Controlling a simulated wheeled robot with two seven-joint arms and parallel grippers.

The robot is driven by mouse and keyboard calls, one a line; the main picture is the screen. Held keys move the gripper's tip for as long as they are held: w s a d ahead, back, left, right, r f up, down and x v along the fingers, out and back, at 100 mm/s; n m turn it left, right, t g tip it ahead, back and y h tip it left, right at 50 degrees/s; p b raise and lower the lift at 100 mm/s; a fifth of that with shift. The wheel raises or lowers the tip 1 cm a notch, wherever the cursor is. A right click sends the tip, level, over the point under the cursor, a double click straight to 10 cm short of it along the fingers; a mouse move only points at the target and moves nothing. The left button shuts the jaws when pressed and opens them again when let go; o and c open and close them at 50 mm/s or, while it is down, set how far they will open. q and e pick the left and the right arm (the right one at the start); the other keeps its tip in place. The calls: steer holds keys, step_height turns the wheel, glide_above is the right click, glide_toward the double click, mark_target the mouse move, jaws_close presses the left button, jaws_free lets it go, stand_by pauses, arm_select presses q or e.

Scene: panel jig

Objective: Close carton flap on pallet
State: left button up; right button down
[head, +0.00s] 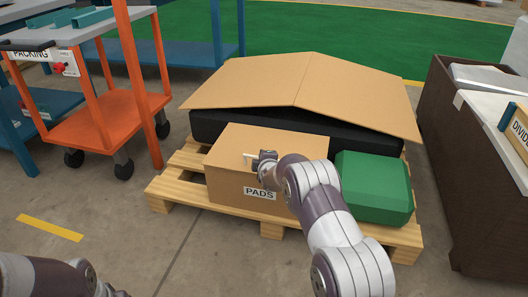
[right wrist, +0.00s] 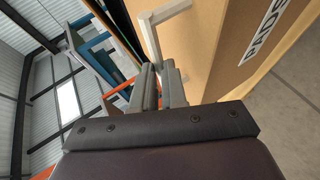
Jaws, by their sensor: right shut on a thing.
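A tan carton labelled PADS (head: 232,186) stands on the wooden pallet (head: 162,189). Its top panel (head: 283,142) looks roughly level; I cannot tell whether it sits flush all round. A pale angled handle (head: 247,156) is on the panel, near the carton's front edge. My right gripper (head: 256,159) is at this handle, shut on it. In the right wrist view the gripper's fingers (right wrist: 162,77) close around the handle's end (right wrist: 151,38), with the tan carton (right wrist: 215,45) alongside. Part of my left arm shows at the lower left of the head view; its fingertips are out of frame.
A black case (head: 355,137) lies behind the carton under a large folded tan sheet (head: 345,95). A green case (head: 372,185) stands right of the carton. An orange cart (head: 108,118) is at left. A brown bin (head: 455,180) is at right. Floor in front is clear.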

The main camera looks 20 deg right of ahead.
steer(key=shift+s+a+f, duration=0.1)
steer(key=shift+s+f, duration=0.15)
steer(key=shift+f, duration=0.3)
steer(key=shift+s+a+f, duration=0.1)
steer(key=shift+s+f, duration=0.1)
steer(key=shift+f, duration=0.35)
steer(key=c, duration=1.2)
jaws_free()
steer(key=shift+o, duration=0.2)
steer(key=shift+s+r+p, duration=0.15)
steer(key=shift+p, duration=0.15)
steer(key=p+v, duration=0.7)
steer(key=v, duration=0.5)
steer(key=shift+r, duration=0.45)
